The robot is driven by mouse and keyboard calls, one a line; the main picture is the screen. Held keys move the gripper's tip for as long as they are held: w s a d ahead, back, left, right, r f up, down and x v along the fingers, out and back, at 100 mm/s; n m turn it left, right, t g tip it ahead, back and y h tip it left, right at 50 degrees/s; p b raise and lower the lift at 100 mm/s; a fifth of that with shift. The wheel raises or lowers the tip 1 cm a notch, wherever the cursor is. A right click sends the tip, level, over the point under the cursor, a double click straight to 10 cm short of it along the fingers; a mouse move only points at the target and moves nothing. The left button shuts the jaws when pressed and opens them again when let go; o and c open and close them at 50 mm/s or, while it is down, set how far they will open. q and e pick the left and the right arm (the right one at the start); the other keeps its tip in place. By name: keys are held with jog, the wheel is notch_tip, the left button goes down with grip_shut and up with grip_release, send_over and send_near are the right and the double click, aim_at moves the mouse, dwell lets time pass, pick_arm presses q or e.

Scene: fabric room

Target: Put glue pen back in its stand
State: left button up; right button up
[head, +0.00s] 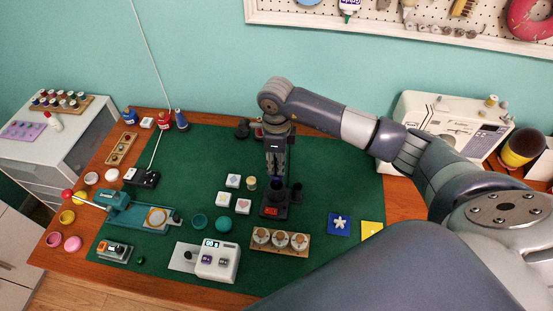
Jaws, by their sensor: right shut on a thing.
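My right gripper (277,172) points straight down over the middle of the green mat. It is shut on the glue pen (278,183), of which only a small dark blue part shows below the fingers. The stand (271,211) is a small black block with a red label on its front, directly below the gripper. The pen's lower end is at the top of the stand; I cannot tell whether it is inside the opening or just above it. My left gripper is not in view.
A wooden rack (281,252) with several round jars is in front. A white device (217,262) stands front left. A sewing machine (450,125) is back right. Bare mat (335,185) lies right of the stand.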

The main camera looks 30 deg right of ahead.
aim_at(276, 172)
jog(key=shift+f+b, duration=1)
jog(key=shift+f, duration=0.9)
jog(key=shift+f+b, duration=0.75)
jog(key=o, duration=1.1)
jog(key=shift+r, duration=0.1)
notch_tip(276, 172, up, 11)
jog(key=shift+r, duration=0.1)
jog(key=shift+s+r, duration=0.1)
jog(key=shift+r, duration=0.2)
